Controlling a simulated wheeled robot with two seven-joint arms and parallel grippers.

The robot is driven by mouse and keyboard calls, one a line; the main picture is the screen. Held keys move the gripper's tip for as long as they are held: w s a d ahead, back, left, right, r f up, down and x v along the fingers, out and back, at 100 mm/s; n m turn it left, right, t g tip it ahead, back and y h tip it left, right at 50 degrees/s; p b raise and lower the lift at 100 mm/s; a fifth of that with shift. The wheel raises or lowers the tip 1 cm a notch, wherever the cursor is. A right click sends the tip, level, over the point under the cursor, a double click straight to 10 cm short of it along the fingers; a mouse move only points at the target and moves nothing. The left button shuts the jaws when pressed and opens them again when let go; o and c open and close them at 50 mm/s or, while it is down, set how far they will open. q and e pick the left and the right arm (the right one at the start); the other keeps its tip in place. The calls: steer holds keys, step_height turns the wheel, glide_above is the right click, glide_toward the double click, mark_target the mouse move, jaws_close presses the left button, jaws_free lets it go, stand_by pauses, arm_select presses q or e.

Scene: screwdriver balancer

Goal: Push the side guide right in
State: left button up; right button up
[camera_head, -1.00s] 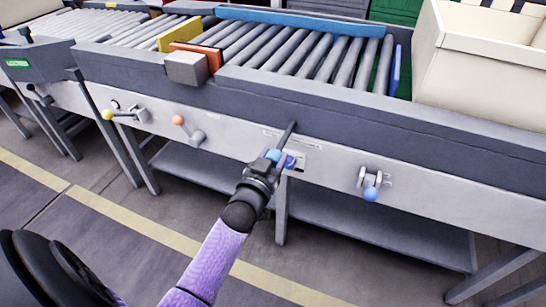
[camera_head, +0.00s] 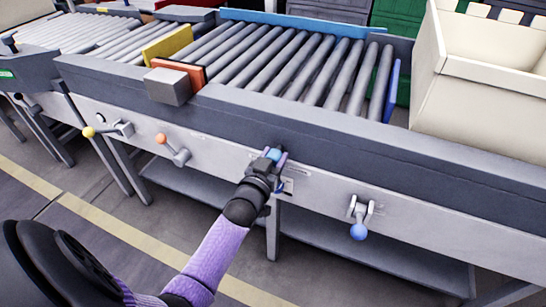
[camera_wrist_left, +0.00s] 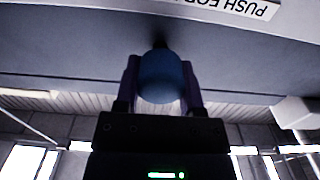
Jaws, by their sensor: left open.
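My left gripper (camera_head: 272,157) is at the front panel of the roller conveyor (camera_head: 325,137), around a blue knob (camera_head: 274,154). In the left wrist view the knob (camera_wrist_left: 160,76) sits between the two open fingers, one on each side; I cannot tell whether they touch it. A dark stem behind the knob runs toward the panel, and only a little of it shows. A long blue guide bar (camera_head: 290,22) lies along the far side of the rollers. My right gripper is not in view.
Levers with yellow (camera_head: 88,132), orange (camera_head: 161,138) and blue (camera_head: 358,231) balls are on the same panel. A yellow plate (camera_head: 166,42), an orange plate (camera_head: 180,70) and a grey block (camera_head: 168,86) stand at the left. A cream bin (camera_head: 480,90) stands at the right.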

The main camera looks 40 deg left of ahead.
arm_select(q)
steer(key=o, duration=0.5)
steer(key=shift+w, duration=0.25)
steer(key=shift+c, duration=0.2)
steer(key=shift+s+r, duration=0.1)
steer(key=shift+s, duration=0.25)
steer(key=p+v, duration=0.4)
steer(key=v, duration=0.5)
steer(key=shift+s, duration=0.2)
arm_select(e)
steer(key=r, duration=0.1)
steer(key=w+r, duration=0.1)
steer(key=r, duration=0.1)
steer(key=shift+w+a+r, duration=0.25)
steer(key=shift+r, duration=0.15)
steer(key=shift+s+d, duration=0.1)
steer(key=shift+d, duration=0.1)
